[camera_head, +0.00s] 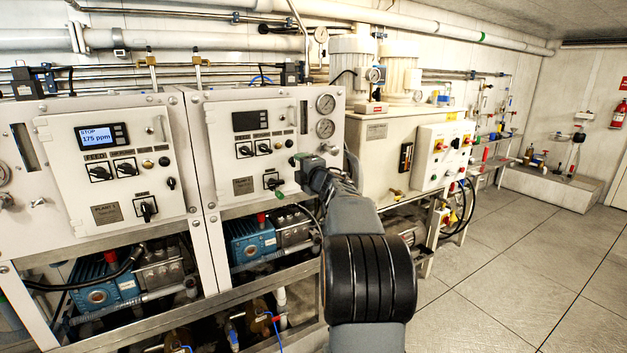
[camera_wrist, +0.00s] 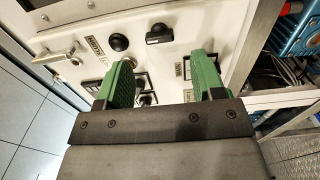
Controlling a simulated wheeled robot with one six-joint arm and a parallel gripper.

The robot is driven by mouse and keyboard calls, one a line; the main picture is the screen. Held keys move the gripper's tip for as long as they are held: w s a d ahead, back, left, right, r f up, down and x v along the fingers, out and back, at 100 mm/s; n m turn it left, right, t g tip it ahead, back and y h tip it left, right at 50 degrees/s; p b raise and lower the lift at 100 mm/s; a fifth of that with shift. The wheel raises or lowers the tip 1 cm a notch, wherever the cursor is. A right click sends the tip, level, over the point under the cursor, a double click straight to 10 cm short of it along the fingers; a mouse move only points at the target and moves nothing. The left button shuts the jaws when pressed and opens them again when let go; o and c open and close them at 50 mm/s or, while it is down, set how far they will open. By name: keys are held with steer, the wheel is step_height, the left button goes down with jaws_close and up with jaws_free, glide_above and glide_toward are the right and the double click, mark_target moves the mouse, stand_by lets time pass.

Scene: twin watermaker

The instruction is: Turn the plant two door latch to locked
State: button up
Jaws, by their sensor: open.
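Plant two is the right-hand white cabinet, and its door (camera_head: 222,150) is closed. In the wrist view, the door's black latch (camera_wrist: 158,33) is a short bar lying lengthwise across the picture, near the door's edge. In the head view the latch seems hidden behind my gripper (camera_head: 291,177). My gripper has green fingers and is in front of the lower right of the door. In the wrist view my gripper (camera_wrist: 163,75) is open and empty, with the latch beyond the fingertips. I cannot tell the distance to it.
A round black knob (camera_wrist: 120,42) and a metal lever handle (camera_wrist: 60,52) are beside the latch. A rotary switch (camera_wrist: 147,98) shows between the fingers. Blue pumps (camera_head: 250,242) stand below the panels. Plant one's cabinet (camera_head: 100,150) is on the left. The floor (camera_head: 510,270) is clear on the right.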

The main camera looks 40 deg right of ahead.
steer(key=s+a, duration=0.1)
steer(key=s, duration=0.8)
steer(key=shift+a+b, duration=0.15)
steer(key=shift+b, duration=0.3)
steer(key=s+d+f+m+g+h, duration=0.4)
steer(key=d+f+m+h, duration=0.2)
steer(key=m, duration=0.3)
steer(key=s+a+f+m+g+p, duration=0.2)
steer(key=s+a+f+m+g, duration=0.3)
steer(key=f+m+g, duration=0.15)
steer(key=s+a+f+g+y+p, duration=0.1)
steer(key=s+a+y, duration=0.2)
steer(key=a, duration=0.7)
steer(key=s+a+f+g+y+p, duration=0.1)
steer(key=s+a+f+y, duration=0.1)
steer(key=a, duration=0.8)
steer(key=s+a+f+g+y+p, duration=0.1)
steer(key=s+a+y+p, duration=0.1)
steer(key=s+a, duration=0.4)
steer(key=a+m+y, duration=0.1)
steer(key=a, duration=0.3)
steer(key=shift+s+a+f+g+y, duration=0.15)
steer(key=shift+s+g+y, duration=0.15)
steer(key=shift+g+y, duration=0.1)
